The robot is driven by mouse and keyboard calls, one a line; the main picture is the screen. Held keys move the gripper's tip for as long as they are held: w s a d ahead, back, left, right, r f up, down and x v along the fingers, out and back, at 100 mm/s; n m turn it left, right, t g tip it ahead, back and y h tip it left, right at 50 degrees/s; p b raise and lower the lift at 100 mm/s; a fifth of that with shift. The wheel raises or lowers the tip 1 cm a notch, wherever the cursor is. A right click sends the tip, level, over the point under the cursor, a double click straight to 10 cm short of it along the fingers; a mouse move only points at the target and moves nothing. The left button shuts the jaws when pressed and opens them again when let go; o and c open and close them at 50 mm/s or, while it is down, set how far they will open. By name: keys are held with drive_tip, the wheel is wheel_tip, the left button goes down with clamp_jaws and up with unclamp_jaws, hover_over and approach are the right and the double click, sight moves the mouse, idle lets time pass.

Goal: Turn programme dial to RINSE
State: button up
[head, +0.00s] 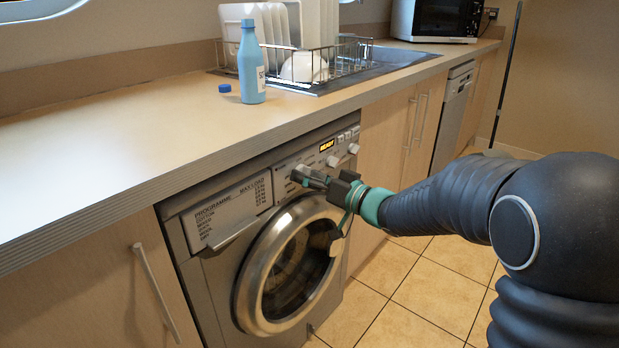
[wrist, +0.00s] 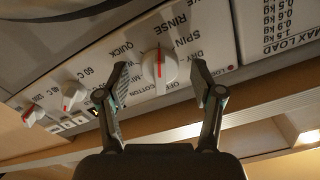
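The washing machine (head: 220,278) stands under the worktop. Its programme dial (wrist: 159,62) is a white knob with a red line, seen upside down in the wrist view. The line runs nearly straight up and down in the picture; I cannot tell which end is the pointer. Labels around it include QUICK, RINSE, SPIN, DRY, OFF and COTTON; RINSE (wrist: 175,25) is just above the knob in the picture. My gripper (head: 303,176) is at the control panel, open, its fingers (wrist: 155,88) either side of the dial with gaps.
Two smaller knobs (head: 353,148) (wrist: 72,95) sit beside the READY display (head: 327,145). The drawer front (head: 228,212) lists maximum loads. The round door (head: 243,290) is below. The worktop (head: 130,140) overhangs; a blue bottle (head: 251,68) stands on it.

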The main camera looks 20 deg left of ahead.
drive_tip(key=v, duration=1.2)
drive_tip(key=shift+w, duration=0.1)
